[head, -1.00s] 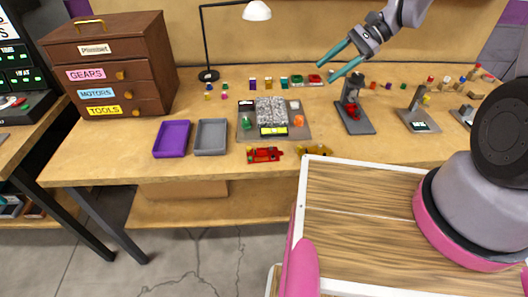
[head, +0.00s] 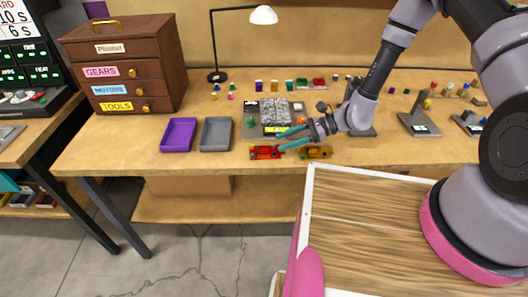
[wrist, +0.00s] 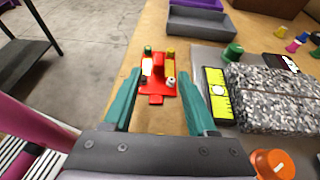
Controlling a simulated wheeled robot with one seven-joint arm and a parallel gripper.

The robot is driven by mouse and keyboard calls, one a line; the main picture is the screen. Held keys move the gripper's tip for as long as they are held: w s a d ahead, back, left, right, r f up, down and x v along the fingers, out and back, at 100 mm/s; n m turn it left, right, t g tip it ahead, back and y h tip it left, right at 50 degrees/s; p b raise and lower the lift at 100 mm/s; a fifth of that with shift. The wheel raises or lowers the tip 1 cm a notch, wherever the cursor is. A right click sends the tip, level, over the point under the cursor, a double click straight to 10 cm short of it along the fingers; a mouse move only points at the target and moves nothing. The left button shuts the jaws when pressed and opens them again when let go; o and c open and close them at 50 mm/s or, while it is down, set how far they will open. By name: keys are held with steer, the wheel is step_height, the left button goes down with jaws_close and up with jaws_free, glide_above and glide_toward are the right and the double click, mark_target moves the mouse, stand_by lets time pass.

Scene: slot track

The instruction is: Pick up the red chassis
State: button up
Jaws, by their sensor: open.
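The red chassis (head: 265,152) lies on the workbench near its front edge, in front of the grey board. In the wrist view the red chassis (wrist: 158,78) lies ahead, between the lines of my two teal fingers, with small green, yellow and grey parts at its corners. My gripper (head: 291,139) is open and empty, just to the right of the chassis and apparently above bench level. In the wrist view my gripper (wrist: 156,100) has its fingers spread on either side of the chassis's near end. Whether they touch it I cannot tell.
A yellow chassis (head: 315,151) lies just right, under my arm. A grey board (head: 245,130) with a speckled block (head: 272,110) and yellow level sits behind. Purple (head: 178,135) and grey (head: 215,134) trays stand left. The bench's front edge is close.

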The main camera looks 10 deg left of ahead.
mark_target(268, 147)
steer(key=shift+x, duration=3.15)
steer(key=shift+s, duration=0.1)
jaws_close()
